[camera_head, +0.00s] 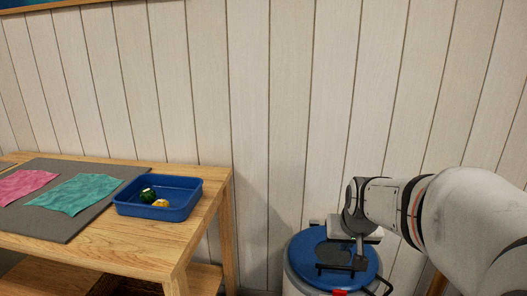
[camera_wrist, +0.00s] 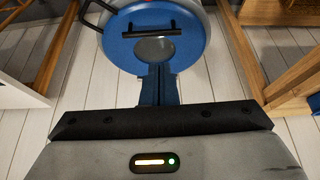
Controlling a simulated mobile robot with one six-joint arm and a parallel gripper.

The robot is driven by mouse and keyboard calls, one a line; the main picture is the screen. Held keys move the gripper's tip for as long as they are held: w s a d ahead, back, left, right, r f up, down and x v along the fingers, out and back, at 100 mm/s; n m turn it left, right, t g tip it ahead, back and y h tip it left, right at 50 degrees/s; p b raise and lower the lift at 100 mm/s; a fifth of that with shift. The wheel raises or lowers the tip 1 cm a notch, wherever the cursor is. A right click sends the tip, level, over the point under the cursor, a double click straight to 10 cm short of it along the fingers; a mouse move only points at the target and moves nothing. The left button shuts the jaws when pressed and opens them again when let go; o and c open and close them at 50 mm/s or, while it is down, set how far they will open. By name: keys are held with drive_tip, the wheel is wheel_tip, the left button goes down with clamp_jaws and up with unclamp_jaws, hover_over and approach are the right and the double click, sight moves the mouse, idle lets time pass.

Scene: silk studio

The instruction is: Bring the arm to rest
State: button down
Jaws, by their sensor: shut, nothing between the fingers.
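My arm reaches in from the right in the head view, with my gripper (camera_head: 360,251) pointing down over the blue lid (camera_head: 308,256) of a round grey bin. The fingers are shut with nothing between them. In the wrist view the shut gripper (camera_wrist: 157,72) shows as a dark narrow shape in front of the lid (camera_wrist: 190,48). The lid has a black bar handle (camera_wrist: 152,33), beyond the fingertips in that view. The gap between fingertips and lid is hard to judge.
A wooden table (camera_head: 140,246) stands at the left. On it are a grey mat (camera_head: 58,224) with pink cloth (camera_head: 24,184) and teal cloth (camera_head: 78,194), and a blue tray (camera_head: 158,212) holding small green and yellow items. A plank wall (camera_head: 270,100) stands behind. Wooden furniture (camera_wrist: 268,80) flanks the bin.

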drive_tip(key=s+a+r+n+g+p, duration=0.1)
drive_tip(key=s+a+r+p, duration=0.2)
drive_tip(key=s+r+p, duration=0.2)
drive_tip(key=s+a+r+g+p, duration=0.1)
drive_tip(key=s+a+r+p, duration=0.3)
drive_tip(key=s, duration=0.7)
drive_tip(key=shift+r+n+g+y+p, duration=0.3)
drive_tip(key=shift+r+n+y+p, duration=0.15)
drive_tip(key=shift+p, duration=0.2)
